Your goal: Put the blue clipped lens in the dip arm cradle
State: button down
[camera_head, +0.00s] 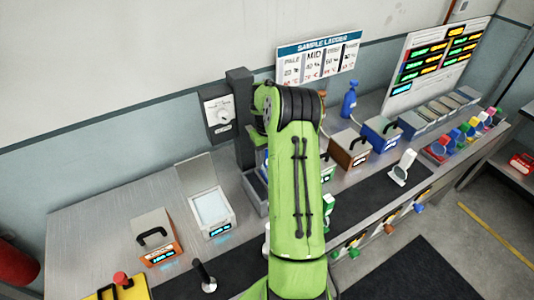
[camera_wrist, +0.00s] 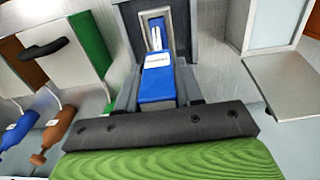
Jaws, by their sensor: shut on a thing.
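In the wrist view my gripper (camera_wrist: 158,90) is shut on the blue clipped lens (camera_wrist: 157,82), a blue block with a white label. A pale grey frame rises from its far end in front of a dark grey upright part (camera_wrist: 185,22). I cannot tell whether the lens touches that part or sits in a cradle. In the head view my green arm hides the gripper and lens. The dip arm station, a dark column (camera_head: 240,115) with a dial box (camera_head: 219,112), stands just left of my arm. Its cradle cannot be made out.
Left of the column are an open-lidded tray (camera_head: 211,209) and a handled orange-fronted box (camera_head: 155,236). To the right are a brown box (camera_head: 349,148), a blue box (camera_head: 381,133), a blue bottle (camera_head: 349,99) and a white upright piece (camera_head: 403,168). The dark mat's right part is mostly clear.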

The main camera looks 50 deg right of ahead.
jog(key=shift+f, duration=0.1)
jog(key=c, duration=0.7)
grip_release()
jog(key=shift+c, duration=0.2)
notch_tip(320, 180, up, 13)
jog(key=shift+f, duration=0.2)
jog(key=s+a+r+n+t+h, duration=0.1)
jog(key=s+a+r, duration=0.1)
jog(key=a+r, duration=0.55)
jog(key=s+a+r+n+t+h, duration=0.15)
jog(key=a+r, duration=0.25)
jog(key=a, duration=0.7)
jog(key=s+a+f+n+t+y, duration=0.1)
jog(key=s+a+f+t+y, duration=0.1)
jog(key=s+a, duration=1.1)
jog(key=s+f+t, duration=0.1)
jog(key=s, duration=0.2)
jog(key=shift+s+a, duration=0.2)
jog(key=shift+a, duration=0.15)
jog(key=shift+s+y, duration=0.1)
jog(key=shift+y, duration=0.15)
